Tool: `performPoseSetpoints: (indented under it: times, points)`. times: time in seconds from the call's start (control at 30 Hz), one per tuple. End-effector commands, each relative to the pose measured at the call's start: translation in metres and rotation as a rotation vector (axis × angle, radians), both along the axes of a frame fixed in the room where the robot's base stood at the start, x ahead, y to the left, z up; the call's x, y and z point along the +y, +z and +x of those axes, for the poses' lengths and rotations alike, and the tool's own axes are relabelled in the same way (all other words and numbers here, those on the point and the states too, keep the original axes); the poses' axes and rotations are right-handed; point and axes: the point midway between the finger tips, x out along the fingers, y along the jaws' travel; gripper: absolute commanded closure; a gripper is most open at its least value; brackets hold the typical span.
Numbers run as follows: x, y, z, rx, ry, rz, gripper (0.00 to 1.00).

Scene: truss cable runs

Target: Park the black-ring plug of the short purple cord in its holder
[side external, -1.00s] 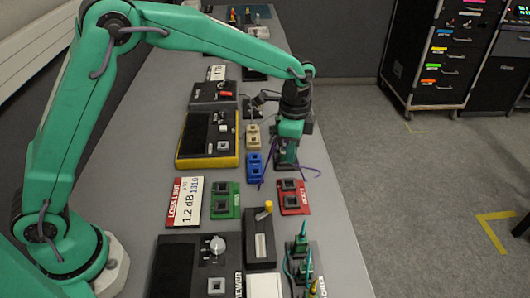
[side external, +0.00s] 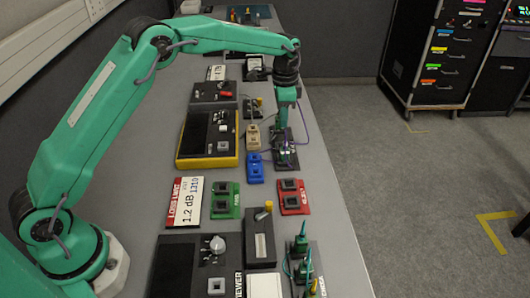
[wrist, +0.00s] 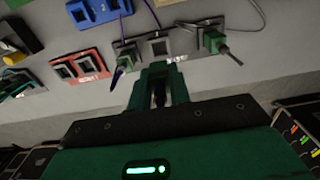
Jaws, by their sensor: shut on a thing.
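My gripper (side external: 283,146) is low over a dark holder plate (side external: 291,165), with its jaws shut on a plug that is mostly hidden. In the wrist view my gripper (wrist: 159,82) points at the holder plate (wrist: 181,45), and a dark part shows between its fingers. The plate's middle square socket (wrist: 157,46) looks empty. A green plug (wrist: 211,41) with a grey end stands at the plate's right end. A green part shows at its left end. The purple cord (side external: 302,122) loops beside my gripper. I cannot make out a black ring.
The blue block (side external: 255,167) and tan block (side external: 253,137) stand left of the holder plate. The red block (side external: 293,197) and green block (side external: 225,201) are nearer. Several green plugs stand at the near right. The table's right edge is close to the plate.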

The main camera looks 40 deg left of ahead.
Motion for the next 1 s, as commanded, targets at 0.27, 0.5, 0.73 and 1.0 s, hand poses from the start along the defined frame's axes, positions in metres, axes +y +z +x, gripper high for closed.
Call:
performPoseSetpoints:
  times: [0.27,0.5,0.73,1.0]
  points:
    - [0.000,-0.008,0.000,0.000,-0.001,0.000,1.00]
    - [0.000,-0.023,0.000,0.001,-0.001,0.000,1.00]
    - [0.000,-0.039,0.000,0.000,-0.001,0.000,1.00]
    - [0.000,-0.054,0.000,0.000,-0.001,0.000,1.00]
